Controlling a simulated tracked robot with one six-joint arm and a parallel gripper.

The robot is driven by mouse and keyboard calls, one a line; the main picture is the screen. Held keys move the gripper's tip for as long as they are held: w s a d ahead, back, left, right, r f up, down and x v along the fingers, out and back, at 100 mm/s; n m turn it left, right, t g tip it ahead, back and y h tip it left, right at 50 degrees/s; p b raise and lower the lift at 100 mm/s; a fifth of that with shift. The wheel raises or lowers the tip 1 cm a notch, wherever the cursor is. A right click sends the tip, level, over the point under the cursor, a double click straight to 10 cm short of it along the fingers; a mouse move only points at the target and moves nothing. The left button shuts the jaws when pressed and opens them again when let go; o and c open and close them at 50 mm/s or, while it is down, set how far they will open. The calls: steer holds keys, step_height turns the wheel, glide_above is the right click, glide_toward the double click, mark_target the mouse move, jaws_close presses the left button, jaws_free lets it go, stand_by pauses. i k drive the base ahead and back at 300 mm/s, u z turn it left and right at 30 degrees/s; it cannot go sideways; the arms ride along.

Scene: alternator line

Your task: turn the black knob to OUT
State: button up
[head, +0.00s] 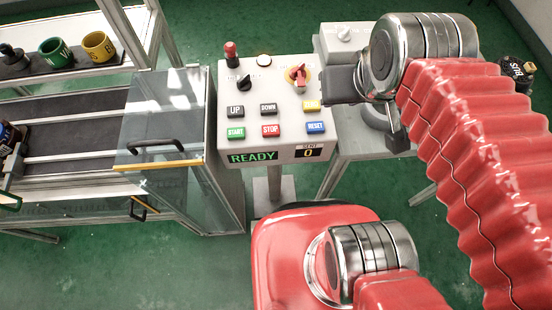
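The black knob (243,84) is on the upper left of the light grey control panel (283,143). The labels around it are too small to read, so I cannot tell which setting it points to. My gripper (330,86) is the dark part at the end of my arm, over the panel's upper right edge. It is to the right of the black knob and apart from it, with a red knob on a yellow plate (298,75) in between. The fingertips do not show clearly, so I cannot tell whether they are open.
The panel also bears a red-topped lever (231,52), a white button (263,61), several labelled buttons and a green READY display (252,157). A conveyor with a clear guard (165,110) stands close on the left. A grey box (345,36) stands behind on the right.

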mark_target(244, 84)
steer(key=u, duration=0.3)
steer(key=k, duration=0.85)
steer(key=u, duration=0.65)
steer(key=k, duration=0.5)
steer(key=u, duration=0.5)
steer(key=i, duration=1.5)
steer(key=z, duration=0.6)
